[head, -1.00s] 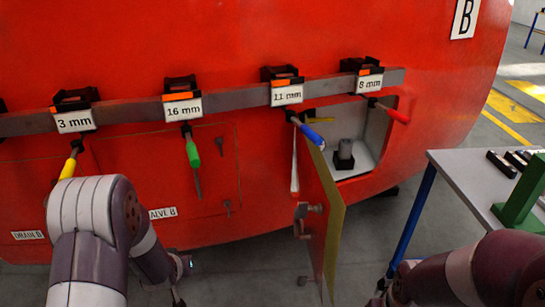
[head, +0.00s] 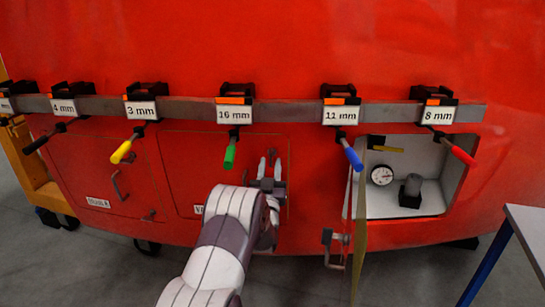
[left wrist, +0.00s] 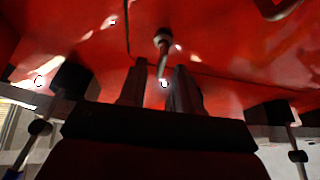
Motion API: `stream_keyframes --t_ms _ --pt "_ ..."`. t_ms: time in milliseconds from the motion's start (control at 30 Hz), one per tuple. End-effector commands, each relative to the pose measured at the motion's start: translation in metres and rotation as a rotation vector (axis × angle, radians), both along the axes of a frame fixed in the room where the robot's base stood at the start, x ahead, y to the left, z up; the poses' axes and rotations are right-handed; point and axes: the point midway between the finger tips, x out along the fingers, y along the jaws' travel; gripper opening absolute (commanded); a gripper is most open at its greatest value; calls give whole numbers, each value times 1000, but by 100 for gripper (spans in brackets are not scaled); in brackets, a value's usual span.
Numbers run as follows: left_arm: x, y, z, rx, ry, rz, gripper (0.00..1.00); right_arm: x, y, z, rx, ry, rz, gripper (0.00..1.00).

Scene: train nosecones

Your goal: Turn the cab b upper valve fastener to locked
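The valve B door (head: 185,160) is the closed red panel under the green-handled tool, its label (head: 198,209) mostly covered by my left arm. My left gripper (head: 269,163) is at the upper right part of this door, its two fingers pointing up, apart. The upper valve fastener (left wrist: 163,40) shows in the left wrist view as a small metal knob with a thin handle. The handle reaches down toward the gap between the fingers; I cannot tell whether they touch it. In the head view the gripper hides most of the fastener. My right gripper is not in view.
Tools with coloured handles hang from a grey rail (head: 300,112) above the door, the green one (head: 230,152) and blue one (head: 352,154) nearest my gripper. An open door (head: 356,235) juts out at the right beside a white compartment (head: 380,205) with a gauge.

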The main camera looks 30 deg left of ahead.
Motion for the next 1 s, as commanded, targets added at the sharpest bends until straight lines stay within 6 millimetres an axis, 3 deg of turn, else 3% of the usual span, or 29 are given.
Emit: stream_keyframes --t_ms 200,500,600,1000 --pt "27 12 12 1 1 -1 33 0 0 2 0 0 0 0" --pt "30 13 13 0 2 -1 33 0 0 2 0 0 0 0" --pt "30 13 13 0 2 -1 0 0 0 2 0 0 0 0" --pt "30 14 12 32 15 1 0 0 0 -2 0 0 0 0"
